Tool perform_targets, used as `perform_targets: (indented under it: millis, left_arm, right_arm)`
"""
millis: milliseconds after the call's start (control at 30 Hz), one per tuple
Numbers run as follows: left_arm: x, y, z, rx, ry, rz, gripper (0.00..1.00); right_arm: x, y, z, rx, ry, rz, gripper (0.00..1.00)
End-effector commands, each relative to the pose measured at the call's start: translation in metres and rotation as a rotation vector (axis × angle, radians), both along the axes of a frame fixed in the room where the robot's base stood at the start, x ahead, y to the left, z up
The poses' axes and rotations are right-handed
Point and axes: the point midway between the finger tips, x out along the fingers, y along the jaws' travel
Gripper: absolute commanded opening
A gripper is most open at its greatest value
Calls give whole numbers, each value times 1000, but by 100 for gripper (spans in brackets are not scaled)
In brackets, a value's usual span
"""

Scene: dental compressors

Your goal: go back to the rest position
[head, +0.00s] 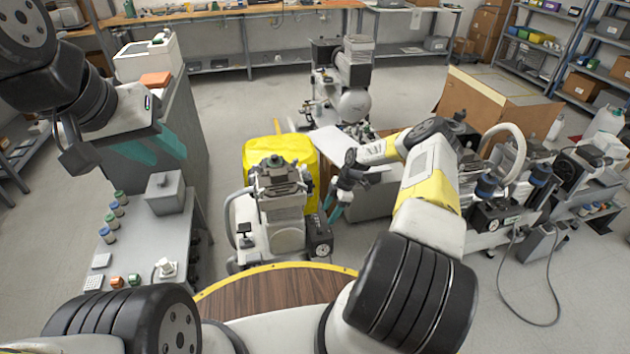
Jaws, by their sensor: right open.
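My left gripper (168,160) hangs at the upper left, above the near part of a grey bench. Its two teal fingers are spread apart with nothing between them. My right gripper (333,206) is right of centre, at the end of my yellow and white arm, with its teal fingers pointing down. It is open, and I see nothing held in it. It is just right of a compressor (282,205) with a yellow cover (310,160) behind it. I cannot tell whether the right fingers touch anything.
The grey bench (138,240) on the left bears a grey box (165,191), small jars and fittings. Another compressor (352,90) stands further back. A cardboard box (500,100) and more machines crowd the right. Open floor (240,105) lies behind the yellow cover.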

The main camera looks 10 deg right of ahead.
Motion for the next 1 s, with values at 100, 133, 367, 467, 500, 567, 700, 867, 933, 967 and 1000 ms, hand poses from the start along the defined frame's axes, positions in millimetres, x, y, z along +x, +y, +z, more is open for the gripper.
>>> perform_targets:
  millis: [100,133,367,467,500,567,700,867,933,967,1000]
  left_arm:
    - [0,0,0,0,0,0,36]
    - [0,0,0,0,0,0,36]
    - [0,0,0,0,0,0,36]
    - [0,0,0,0,0,0,36]
    - [0,0,0,0,0,0,36]
    - [0,0,0,0,0,0,36]
    - [0,0,0,0,0,0,36]
    - [0,0,0,0,0,0,36]
    - [0,0,0,0,0,0,36]
    - [0,0,0,0,0,0,36]
    - [0,0,0,0,0,0,36]
  right_arm:
    - [0,0,0,0,0,0,60]
    - [1,0,1,-1,-1,0,60]
    - [16,2,68,-63,-2,-34,60]
    - [20,6,124,-116,1,-81,60]
    - [20,8,146,-136,1,-104,60]
    - [18,11,178,-166,2,-143,60]
    - [6,19,253,-229,-4,-251,60]
    - [-19,28,332,-279,-23,-402,60]
    - [-35,32,365,-292,-34,-477,60]
    - [-42,35,378,-295,-39,-509,60]
    - [-52,36,395,-299,-46,-555,60]
